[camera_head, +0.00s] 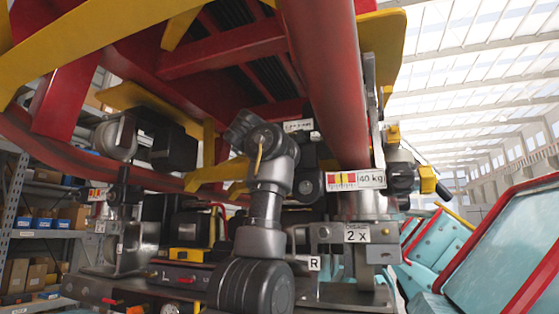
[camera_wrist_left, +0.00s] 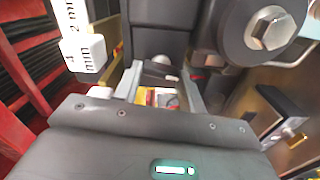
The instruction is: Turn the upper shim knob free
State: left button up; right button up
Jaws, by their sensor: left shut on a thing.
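My left arm (camera_head: 262,205) rises from the bottom middle of the head view. Its wrist sits just left of the small white label (camera_head: 298,126) under the red rail, and hides the gripper there. In the left wrist view my left gripper (camera_wrist_left: 160,80) is closed with a dark, light-topped piece (camera_wrist_left: 158,70) between its fingers. The piece looks like the knob, but most of it is hidden, so I cannot tell its shape or turn. White blocks marked "2 mm" and "4 mm" (camera_wrist_left: 82,50) are at upper left. My right gripper is in neither view.
The red rail (camera_head: 330,80) and yellow beams hang close above my arm. A large hex bolt (camera_wrist_left: 270,28) is close to the gripper's right. A "40 kg" label (camera_head: 371,178) and a "2 x" label (camera_head: 357,236) are to the right. Shelves stand at far left.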

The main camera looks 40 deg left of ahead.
pick_arm(q)
jog(key=shift+n, duration=0.8)
jog(key=shift+s+r, duration=0.1)
jog(key=shift+r, duration=0.05)
jog(key=o, duration=0.7)
jog(key=b+v, duration=0.4)
jog(key=v, duration=0.1)
jog(key=b+v, duration=0.3)
jog(key=v, duration=0.2)
jog(key=shift+d+b, duration=0.25)
jog(key=shift+b, duration=0.1)
jog(key=shift+f, duration=0.2)
